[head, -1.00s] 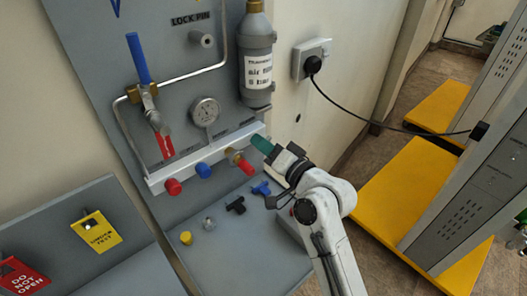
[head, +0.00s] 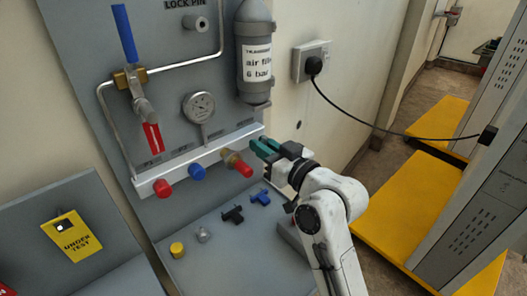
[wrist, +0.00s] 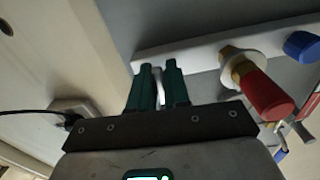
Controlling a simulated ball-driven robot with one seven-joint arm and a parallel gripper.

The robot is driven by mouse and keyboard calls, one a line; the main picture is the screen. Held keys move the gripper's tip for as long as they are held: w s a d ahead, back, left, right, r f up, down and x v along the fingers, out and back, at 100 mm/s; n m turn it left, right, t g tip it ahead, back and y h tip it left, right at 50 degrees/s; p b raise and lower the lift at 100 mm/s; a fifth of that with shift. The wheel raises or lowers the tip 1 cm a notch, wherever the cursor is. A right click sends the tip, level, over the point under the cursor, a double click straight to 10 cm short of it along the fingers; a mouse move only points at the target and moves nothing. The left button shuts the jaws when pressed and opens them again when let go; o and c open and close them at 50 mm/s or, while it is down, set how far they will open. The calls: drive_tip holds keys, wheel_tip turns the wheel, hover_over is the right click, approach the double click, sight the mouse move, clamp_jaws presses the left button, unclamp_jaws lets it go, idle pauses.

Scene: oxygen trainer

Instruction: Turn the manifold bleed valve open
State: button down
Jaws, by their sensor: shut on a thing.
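The white manifold bar (head: 200,161) runs along the lower part of the grey panel. My gripper (head: 259,147), with green fingers, is at the bar's right end. In the wrist view my gripper (wrist: 158,72) has its two fingers side by side with a narrow gap. It is shut on the manifold bleed valve's handle (wrist: 160,92), a thin pale piece showing between the fingers. The rest of the valve is hidden by the fingers, so I cannot tell how far it is turned.
Left of my gripper, a brass fitting with a red cap (head: 243,169), a blue cap (head: 196,172) and another red cap (head: 162,188) stick out of the bar. A grey cylinder (head: 254,60) hangs above. Small fittings lie on the shelf (head: 218,262) below.

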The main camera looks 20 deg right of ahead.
drive_tip(key=shift+f+n, duration=0.25)
drive_tip(key=shift+n, duration=0.25)
drive_tip(key=c, duration=1.2)
unclamp_jaws()
drive_tip(key=shift+r, duration=0.15)
drive_tip(key=v, duration=1)
drive_tip(key=shift+s+d, duration=0.1)
drive_tip(key=shift+s, duration=0.3)
